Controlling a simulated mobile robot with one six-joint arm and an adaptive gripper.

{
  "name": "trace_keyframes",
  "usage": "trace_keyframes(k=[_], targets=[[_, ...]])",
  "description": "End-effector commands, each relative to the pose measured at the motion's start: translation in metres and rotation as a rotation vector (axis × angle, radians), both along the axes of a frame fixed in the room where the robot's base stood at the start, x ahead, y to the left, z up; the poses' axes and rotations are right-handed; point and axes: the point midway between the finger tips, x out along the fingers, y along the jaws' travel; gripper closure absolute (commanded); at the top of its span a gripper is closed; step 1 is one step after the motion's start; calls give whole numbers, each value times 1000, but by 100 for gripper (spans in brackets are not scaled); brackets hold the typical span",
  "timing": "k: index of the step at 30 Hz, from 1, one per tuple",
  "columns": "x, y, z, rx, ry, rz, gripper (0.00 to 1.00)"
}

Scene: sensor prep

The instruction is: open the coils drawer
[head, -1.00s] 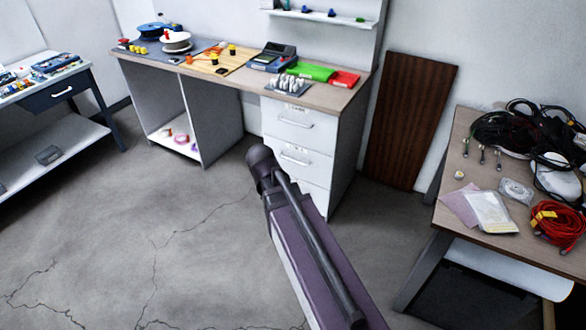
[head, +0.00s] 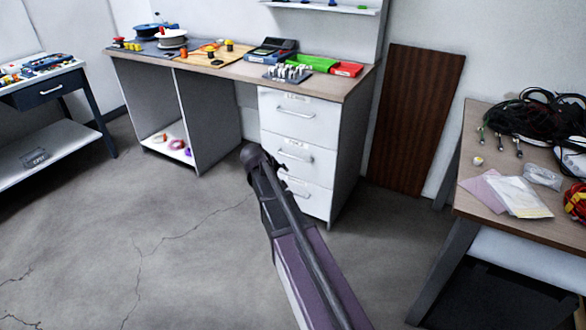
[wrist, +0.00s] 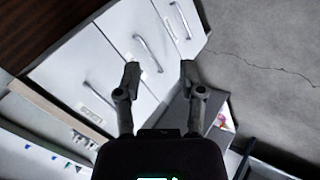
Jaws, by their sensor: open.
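A white unit of three drawers stands under the right end of the workbench, all of them shut. The top drawer (head: 292,116), middle drawer (head: 290,154) and bottom drawer (head: 307,198) each have a bar handle. Small labels show, but I cannot read which drawer is coils. In the wrist view the fronts run diagonally, with the top drawer's handle (wrist: 101,97) at lower left and the middle drawer's handle (wrist: 148,53) near the centre. My gripper (wrist: 160,71) is open and empty, in front of the drawers. My arm partly hides the lower drawers in the head view.
The workbench (head: 220,70) carries spools, a green bin (head: 312,64) and a red bin (head: 346,69). A brown board (head: 418,118) leans on the wall. A table with cables (head: 530,115) stands at right, a side cart (head: 45,150) at left. Open floor lies in front.

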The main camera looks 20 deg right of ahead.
Motion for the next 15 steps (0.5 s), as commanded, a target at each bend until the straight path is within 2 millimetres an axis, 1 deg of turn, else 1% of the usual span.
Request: trace_keyframes(k=[1, 15], targets=[[13, -4, -18, -24, -7, 9, 49], [94, -40, -77, -259, -66, 101, 49]])
